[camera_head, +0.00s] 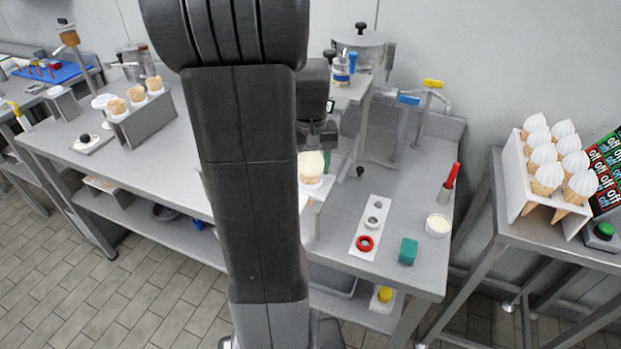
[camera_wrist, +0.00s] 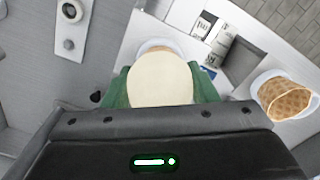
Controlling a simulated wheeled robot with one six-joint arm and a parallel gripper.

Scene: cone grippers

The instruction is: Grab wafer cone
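A wafer cone with a smooth cream-coloured top (camera_head: 312,166) is directly below my gripper (camera_head: 320,142). In the wrist view its round cream top (camera_wrist: 160,80) fills the space between my two green fingers, which flank it closely left and right. I cannot tell whether the fingers press on it. Its lower part is mostly hidden by the cream top and my arm. An empty wafer cone (camera_wrist: 290,98) sits in a white ring at the right of the wrist view. More wafer cones (camera_head: 117,106) stand in a holder at the left of the head view.
A white plate with round parts (camera_head: 370,225), a teal block (camera_head: 408,251), a cream-filled cup (camera_head: 438,226) and a red-handled tool (camera_head: 450,182) are on the right of the steel table. A rack of several topped cones (camera_head: 525,190) stands on a separate right-hand table.

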